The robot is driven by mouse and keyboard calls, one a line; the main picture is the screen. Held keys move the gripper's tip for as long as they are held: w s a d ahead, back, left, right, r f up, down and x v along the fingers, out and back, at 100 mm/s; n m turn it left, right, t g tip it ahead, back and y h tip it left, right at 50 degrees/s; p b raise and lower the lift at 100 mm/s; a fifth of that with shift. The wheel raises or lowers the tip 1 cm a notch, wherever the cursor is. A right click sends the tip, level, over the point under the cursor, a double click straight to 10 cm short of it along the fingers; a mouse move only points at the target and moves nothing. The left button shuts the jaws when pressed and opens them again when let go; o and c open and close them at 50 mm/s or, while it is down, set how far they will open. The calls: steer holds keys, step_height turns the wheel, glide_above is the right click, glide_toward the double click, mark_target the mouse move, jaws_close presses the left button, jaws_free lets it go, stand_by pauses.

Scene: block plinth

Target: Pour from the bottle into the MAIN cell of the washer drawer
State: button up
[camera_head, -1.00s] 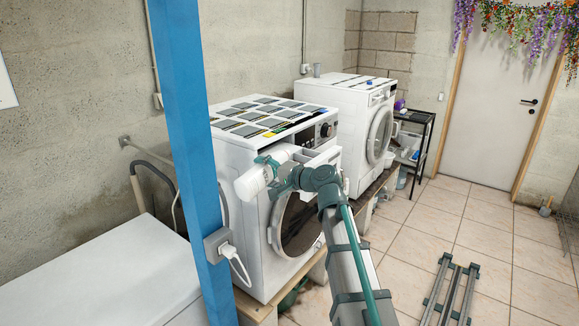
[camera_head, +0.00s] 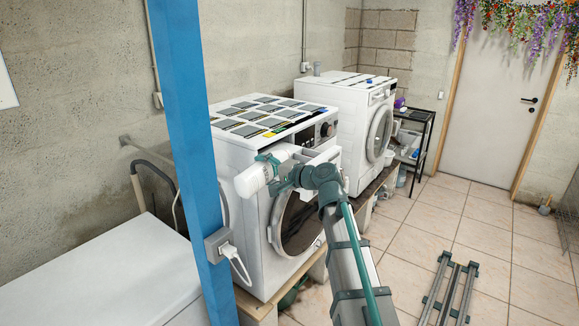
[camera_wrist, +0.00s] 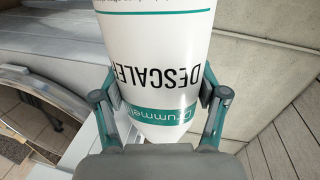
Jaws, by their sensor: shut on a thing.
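My gripper (camera_head: 268,171) is shut around the middle of a white bottle (camera_head: 250,183). In the wrist view, a finger presses each side of the bottle (camera_wrist: 160,60); its label reads "DESCALE…" upside down, above a teal band. In the head view the bottle lies nearly on its side, its broad end at lower left and its other end toward the washer front. The washer drawer (camera_head: 325,156) is pulled out from the near washer (camera_head: 236,160), to the right of the bottle. The drawer's cells, the bottle's mouth and any liquid cannot be made out.
Dark panels and small coloured items lie on the near washer's top. A second washer (camera_head: 345,95) stands behind it. A blue post (camera_head: 190,130) with a socket and plug stands close on the left. A white surface (camera_head: 110,275) fills the lower left. The tiled floor at right is mostly open.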

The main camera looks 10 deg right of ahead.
steer(key=shift+r+m+p, duration=0.5)
steer(key=shift+r+p, duration=0.1)
steer(key=shift+p, duration=0.3)
stand_by(1.6)
